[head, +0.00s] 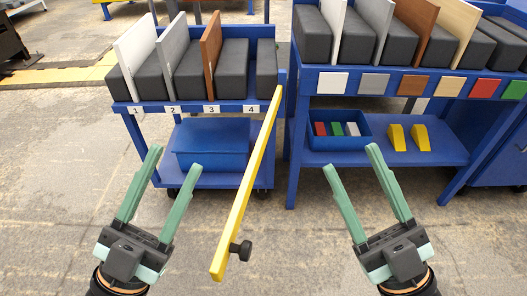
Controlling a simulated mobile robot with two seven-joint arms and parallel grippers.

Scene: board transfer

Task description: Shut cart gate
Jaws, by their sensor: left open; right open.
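The cart (190,107) is blue and stands at the upper left, with slots numbered 1 to 4 on its front edge. White, grey and brown boards stand upright in it between dark blocks. The cart gate (240,201) is a long yellow bar with a black knob (241,250) near its free end. It swings out from the cart's front right corner toward me, so it stands open. My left gripper (167,188) is open and empty, left of the gate and in front of the cart. My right gripper (350,158) is open and empty, right of the gate. Neither touches it.
A blue rack (302,100) with boards and coloured tags stands right of the cart. Its lower shelf holds a blue bin (353,144) and yellow wedges (396,138). A blue box (211,145) sits on the cart's lower shelf. The floor before the cart is clear.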

